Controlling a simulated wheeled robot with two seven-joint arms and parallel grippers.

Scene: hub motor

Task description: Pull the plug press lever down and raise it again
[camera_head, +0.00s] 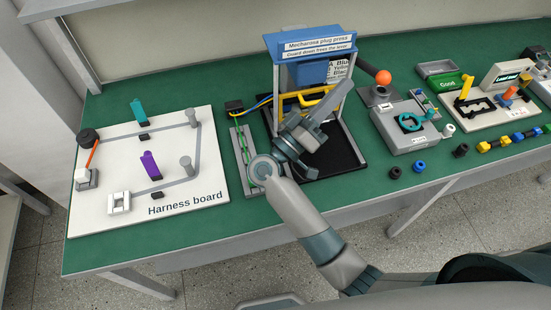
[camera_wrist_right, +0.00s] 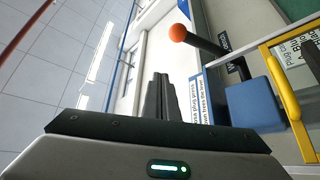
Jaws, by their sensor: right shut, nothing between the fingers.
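The plug press (camera_head: 318,43) has a blue top with white labels and stands at the table's back middle. Its lever (camera_head: 383,77) ends in an orange ball to the right of the press. In the right wrist view the ball (camera_wrist_right: 178,32) sits on a dark rod running to the press, up and right of my fingers. The yellow guard (camera_head: 322,98) is at the press front, partly hidden by my arm; it also shows in the wrist view (camera_wrist_right: 285,95). My right gripper (camera_head: 346,87) is shut, empty and apart from the ball. My left gripper is not in view.
A white harness board (camera_head: 190,197) with pegs and coloured clips lies on the left. A grey fixture (camera_head: 405,128) with a teal ring stands right of the press, with small blue and black parts in front. Further trays (camera_head: 440,68) fill the far right. Green table shows at the front right.

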